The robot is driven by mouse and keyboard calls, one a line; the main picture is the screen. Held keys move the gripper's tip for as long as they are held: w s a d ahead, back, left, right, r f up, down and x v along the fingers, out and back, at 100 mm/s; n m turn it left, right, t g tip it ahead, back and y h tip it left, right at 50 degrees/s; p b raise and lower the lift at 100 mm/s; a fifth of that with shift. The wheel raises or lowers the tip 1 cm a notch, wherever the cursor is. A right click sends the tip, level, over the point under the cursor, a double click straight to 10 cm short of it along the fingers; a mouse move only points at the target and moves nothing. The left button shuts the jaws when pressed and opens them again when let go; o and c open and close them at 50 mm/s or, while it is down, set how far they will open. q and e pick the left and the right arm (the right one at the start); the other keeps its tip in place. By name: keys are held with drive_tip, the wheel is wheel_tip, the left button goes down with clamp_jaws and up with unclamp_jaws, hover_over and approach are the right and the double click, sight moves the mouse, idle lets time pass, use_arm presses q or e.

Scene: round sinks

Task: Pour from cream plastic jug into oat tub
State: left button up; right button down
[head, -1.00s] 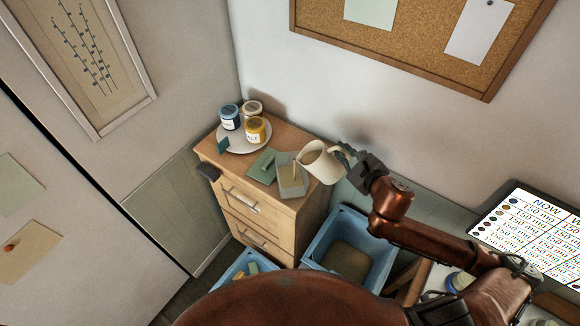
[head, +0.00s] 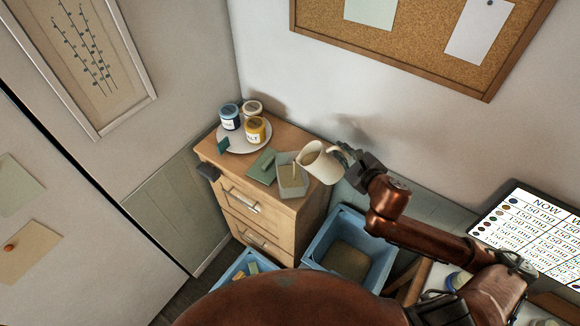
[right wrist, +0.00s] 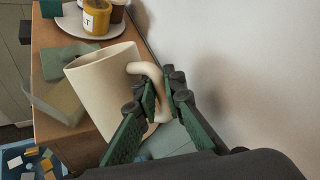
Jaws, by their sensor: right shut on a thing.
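The cream plastic jug (head: 322,165) is tilted to the left, its mouth over the oat tub (head: 291,191), a grey, square, open-topped box at the right end of the cabinet top. A thin pale streak shows between the jug's lip and the tub. Tan content shows inside the tub. My right gripper (head: 347,158) is shut on the jug's handle. The right wrist view shows its green-padded fingers (right wrist: 160,105) around the handle of the jug (right wrist: 103,85), which partly hides the tub (right wrist: 58,104). My left gripper is not in view.
A white plate (head: 232,146) with several lidded jars stands at the back of the wooden cabinet (head: 215,155). A green flat piece (head: 262,167) lies beside the tub. Blue bins (head: 375,232) stand below on the floor. The wall is close behind the jug.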

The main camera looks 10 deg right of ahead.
drive_tip(key=shift+w+a+r, duration=0.1)
drive_tip(key=shift+a+r, duration=0.05)
drive_tip(key=shift+a, duration=0.05)
idle(0.8)
drive_tip(key=shift+w+a+r+n+g+h, duration=0.15)
drive_tip(key=shift+a+r+n+g+h, duration=0.4)
drive_tip(key=shift+r, duration=0.25)
idle(2.8)
drive_tip(key=shift+s+d+f+m+t+y, duration=0.15)
drive_tip(key=shift+d+f+m+t+y, duration=0.2)
drive_tip(key=shift+f, duration=0.2)
drive_tip(key=shift+s+d+f+m+t+y, duration=0.1)
drive_tip(key=shift+d+f+m, duration=0.1)
drive_tip(key=shift+d+f, duration=0.3)
drive_tip(key=shift+s+d+f+m+t+y, duration=0.15)
drive_tip(key=shift+s+d+m+t+y, duration=0.15)
drive_tip(key=shift+d+m+y, duration=0.25)
drive_tip(key=shift+w+f, duration=0.1)
drive_tip(key=shift+f, duration=0.05)
drive_tip(key=shift+d+f+m, duration=0.25)
drive_tip(key=shift+d+f, duration=0.15)
drive_tip(key=shift+f, duration=0.05)
drive_tip(key=s+d+f+m+t+y, duration=0.2)
drive_tip(key=d+f+m+t, duration=0.1)
drive_tip(key=f, duration=0.6)
drive_tip(key=shift+d+m, duration=0.7)
drive_tip(key=shift+d, duration=0.25)
